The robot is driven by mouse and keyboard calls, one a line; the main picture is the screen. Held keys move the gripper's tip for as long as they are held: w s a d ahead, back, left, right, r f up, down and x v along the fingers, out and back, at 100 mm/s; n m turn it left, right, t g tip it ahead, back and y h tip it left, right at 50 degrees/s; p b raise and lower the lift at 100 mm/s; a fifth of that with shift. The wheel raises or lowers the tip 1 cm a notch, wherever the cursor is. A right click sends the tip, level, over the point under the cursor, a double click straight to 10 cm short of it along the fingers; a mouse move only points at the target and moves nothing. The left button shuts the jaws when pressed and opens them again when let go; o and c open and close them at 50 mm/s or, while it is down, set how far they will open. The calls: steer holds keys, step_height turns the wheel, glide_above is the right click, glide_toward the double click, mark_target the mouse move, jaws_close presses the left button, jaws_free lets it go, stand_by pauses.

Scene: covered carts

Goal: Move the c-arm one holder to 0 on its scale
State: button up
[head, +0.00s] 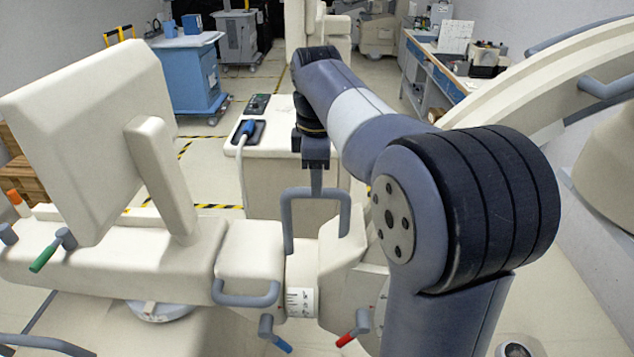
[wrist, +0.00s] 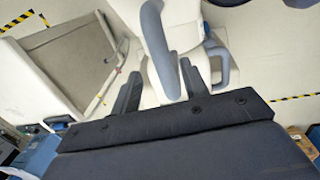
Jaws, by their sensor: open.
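The cream C-arm holder (head: 345,270) stands at the lower middle of the head view, with a grey U-shaped handle (head: 289,225) rising from it. A white scale (head: 300,303) with dark marks is on the joint to its left; its numbers are too small to read. My gripper (head: 316,182) points down at the handle's top bar. In the wrist view, my gripper (wrist: 160,78) is open, with the grey handle (wrist: 158,45) between its fingers. I cannot tell whether either finger touches it.
A large cream panel (head: 95,140) stands at left. Levers with green (head: 42,258), blue (head: 282,344) and red (head: 346,339) grips stick out nearby. A curved cream arc (head: 530,85) is at right. A cream cabinet (head: 270,165) stands behind the handle; floor shows beyond.

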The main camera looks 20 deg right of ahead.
step_height(320, 180, up, 8)
steer(key=shift+s+a+r, duration=0.15)
steer(key=shift+s+a, duration=0.05)
steer(key=shift+s, duration=0.15)
stand_by(0.4)
stand_by(0.5)
steer(key=f, duration=0.7)
steer(key=w+f, duration=0.1)
steer(key=f, duration=0.2)
steer(key=shift+d+f, duration=0.25)
steer(key=shift+f, duration=0.05)
